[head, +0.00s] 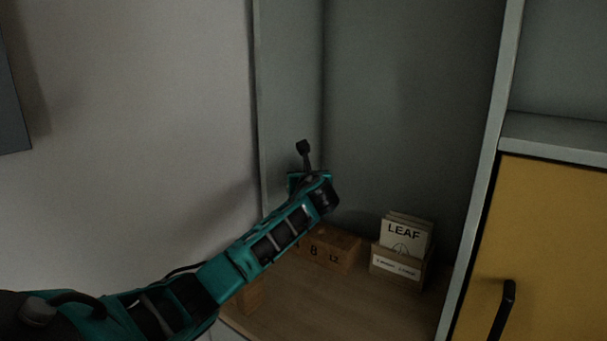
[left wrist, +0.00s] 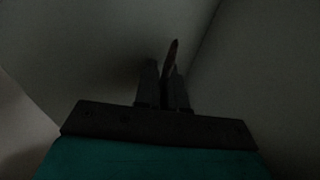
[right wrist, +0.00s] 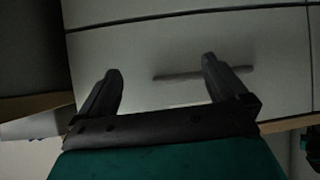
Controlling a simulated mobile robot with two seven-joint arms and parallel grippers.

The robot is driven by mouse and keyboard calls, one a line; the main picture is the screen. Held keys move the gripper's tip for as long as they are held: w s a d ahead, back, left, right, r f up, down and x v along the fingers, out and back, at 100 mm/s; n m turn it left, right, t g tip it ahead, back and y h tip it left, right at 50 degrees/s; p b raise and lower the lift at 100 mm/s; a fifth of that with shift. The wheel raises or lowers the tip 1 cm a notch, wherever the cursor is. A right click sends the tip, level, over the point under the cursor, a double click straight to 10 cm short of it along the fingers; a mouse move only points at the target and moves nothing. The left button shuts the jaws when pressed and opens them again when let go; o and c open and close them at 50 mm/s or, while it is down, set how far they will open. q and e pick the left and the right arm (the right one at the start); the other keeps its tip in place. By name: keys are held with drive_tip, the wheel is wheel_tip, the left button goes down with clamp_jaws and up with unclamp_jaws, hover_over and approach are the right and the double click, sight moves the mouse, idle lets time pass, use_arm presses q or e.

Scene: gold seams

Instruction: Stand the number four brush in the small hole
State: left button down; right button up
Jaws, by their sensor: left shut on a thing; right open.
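My left gripper (left wrist: 167,70) is shut on a thin, pointed brown thing, the brush (left wrist: 171,55), in the left wrist view. Its tip sticks up between the fingers; its number cannot be read. No hole can be made out. My right gripper (right wrist: 161,66) is open and empty in the right wrist view.
A wooden card box (head: 396,268) with a "LEAF" card (head: 404,235) stands right of the block. A yellow door (head: 555,240) is at the right. A pale front with a bar handle (right wrist: 185,76) lies beyond my right gripper.

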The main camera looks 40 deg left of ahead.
use_arm(q)
drive_tip(key=shift+f, duration=1.25)
drive_tip(key=c, duration=1.1)
unclamp_jaws()
